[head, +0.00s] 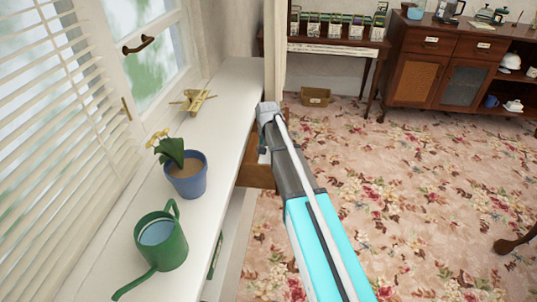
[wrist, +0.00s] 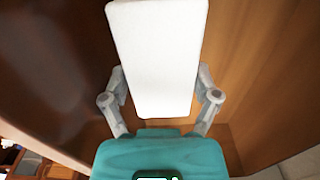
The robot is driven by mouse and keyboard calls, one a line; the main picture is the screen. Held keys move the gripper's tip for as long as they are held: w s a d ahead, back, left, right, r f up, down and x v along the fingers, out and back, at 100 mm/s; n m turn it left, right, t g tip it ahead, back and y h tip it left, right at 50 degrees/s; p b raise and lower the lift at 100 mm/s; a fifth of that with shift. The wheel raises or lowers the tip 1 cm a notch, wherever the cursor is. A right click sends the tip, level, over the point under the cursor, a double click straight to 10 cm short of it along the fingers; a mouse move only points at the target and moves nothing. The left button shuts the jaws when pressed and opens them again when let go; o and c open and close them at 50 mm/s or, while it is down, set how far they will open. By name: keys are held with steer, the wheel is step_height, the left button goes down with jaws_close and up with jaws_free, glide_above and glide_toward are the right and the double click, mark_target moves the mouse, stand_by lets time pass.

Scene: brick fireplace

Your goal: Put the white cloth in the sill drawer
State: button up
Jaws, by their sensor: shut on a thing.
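The white cloth (wrist: 158,60) looks like a flat, pale folded slab in the wrist view. My gripper (wrist: 161,86) is shut on it, with one finger at each side. The brown wooden sill drawer (head: 258,175) is pulled out below the white sill in the head view. Its brown wood (wrist: 255,70) surrounds the cloth in the wrist view, so my gripper is at or inside the drawer. I cannot tell whether the cloth touches the drawer's bottom. In the head view my arm hides most of the drawer and the cloth.
On the white sill (head: 222,112) stand a green watering can (head: 165,250), a blue potted plant (head: 187,180) and a yellow toy plane (head: 193,101). A small wooden box (head: 316,97) lies on the flowered carpet. A cabinet (head: 440,60) stands at the back; the carpet's middle is clear.

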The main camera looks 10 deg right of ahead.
steer(key=shift+f+b, duration=0.5)
steer(key=shift+f, duration=0.2)
steer(key=o, duration=0.8)
steer(key=shift+o, duration=0.2)
steer(key=shift+w+r, duration=0.15)
